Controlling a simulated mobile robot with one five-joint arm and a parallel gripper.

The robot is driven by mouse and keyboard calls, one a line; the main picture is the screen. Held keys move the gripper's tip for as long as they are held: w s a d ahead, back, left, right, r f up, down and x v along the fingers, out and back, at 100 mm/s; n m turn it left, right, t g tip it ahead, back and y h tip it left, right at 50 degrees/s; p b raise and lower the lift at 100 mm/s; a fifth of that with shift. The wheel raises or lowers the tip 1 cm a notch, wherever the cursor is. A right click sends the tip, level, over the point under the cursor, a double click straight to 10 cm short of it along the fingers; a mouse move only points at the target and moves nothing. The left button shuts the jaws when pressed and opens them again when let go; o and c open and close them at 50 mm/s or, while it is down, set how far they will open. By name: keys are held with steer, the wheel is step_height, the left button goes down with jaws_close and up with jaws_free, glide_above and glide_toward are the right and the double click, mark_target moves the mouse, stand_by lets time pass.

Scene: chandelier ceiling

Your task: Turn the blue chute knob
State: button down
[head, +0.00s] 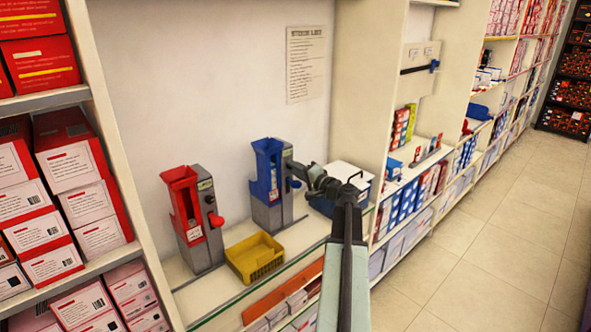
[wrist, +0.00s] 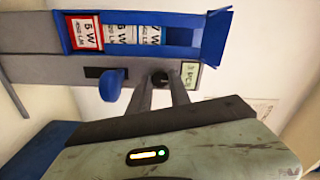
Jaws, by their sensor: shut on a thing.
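The blue chute (head: 264,178) is mounted on a grey stand on the shelf in the head view. It fills the top of the wrist view (wrist: 190,52), with small boxes in its trough. Its small dark round knob (wrist: 159,78) is on the grey face, with a blue paddle (wrist: 112,84) to its left. My gripper (head: 296,177) reaches the chute's right side. In the wrist view its two grey fingers (wrist: 161,82) are shut on the knob, one on each side. The knob's turn angle is hard to read.
A red chute (head: 184,205) with a red paddle stands to the left. A yellow bin (head: 254,258) sits in front, between the chutes. A blue box with a white top (head: 349,173) is close behind my gripper. Tiled floor is clear at right.

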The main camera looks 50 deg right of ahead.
steer(key=shift+n, duration=0.6)
steer(key=shift+f, duration=0.1)
steer(key=c, duration=1.2)
jaws_free()
steer(key=shift+s, duration=0.15)
steer(key=s, duration=0.7)
steer(key=shift+s+a, duration=0.3)
steer(key=shift+w, duration=0.1)
